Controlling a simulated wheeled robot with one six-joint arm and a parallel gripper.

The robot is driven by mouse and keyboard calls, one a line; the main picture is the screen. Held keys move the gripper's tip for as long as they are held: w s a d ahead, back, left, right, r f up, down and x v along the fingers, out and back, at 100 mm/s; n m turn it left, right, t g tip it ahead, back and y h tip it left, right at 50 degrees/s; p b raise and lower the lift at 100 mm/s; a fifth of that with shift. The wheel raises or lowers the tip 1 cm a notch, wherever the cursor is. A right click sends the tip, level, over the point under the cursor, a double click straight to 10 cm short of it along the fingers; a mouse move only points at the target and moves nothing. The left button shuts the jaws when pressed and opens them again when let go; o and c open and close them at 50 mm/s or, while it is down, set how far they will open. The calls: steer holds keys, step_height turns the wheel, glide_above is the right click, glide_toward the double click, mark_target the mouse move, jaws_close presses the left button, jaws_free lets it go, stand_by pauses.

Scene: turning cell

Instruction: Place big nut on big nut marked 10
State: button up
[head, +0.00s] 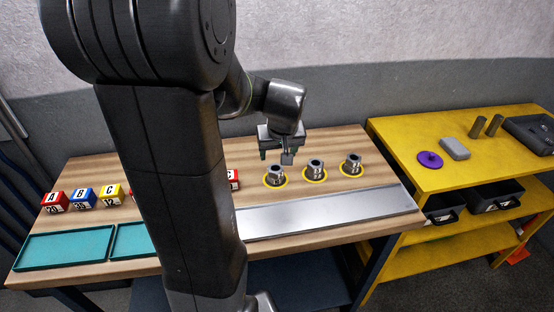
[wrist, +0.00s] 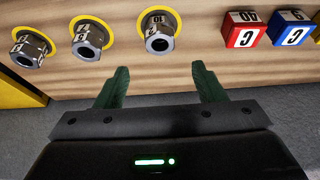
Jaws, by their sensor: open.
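Three grey metal nuts stand in yellow rings on the wooden table. The nut marked 10 (wrist: 160,42) is nearest the coloured cubes in the wrist view; it is the left one of the row in the head view (head: 275,173). The middle nut (wrist: 88,40) and the end nut (wrist: 29,48) carry markings too small to read surely. My gripper (wrist: 161,80) is open, its green fingers apart with nothing seen between them in the wrist view. In the head view my gripper (head: 278,156) hangs above and behind the nut marked 10.
Lettered cubes, red (head: 54,202), blue (head: 82,197) and yellow (head: 110,196), stand left on the table. Teal trays (head: 65,249) lie in front. A bare metal plate (head: 330,210) lies before the nuts. A yellow shelf (head: 400,145) with bins adjoins at right.

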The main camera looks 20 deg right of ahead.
mark_target(275, 167)
steer(key=shift+v, duration=1.35)
steer(key=x, duration=1.2)
steer(key=shift+w+f+p, duration=0.1)
steer(key=shift+f+p, duration=0.05)
steer(key=shift+p, duration=0.2)
steer(key=shift+w+r, duration=0.1)
steer(key=shift+r, duration=1.25)
steer(key=shift+f, duration=0.15)
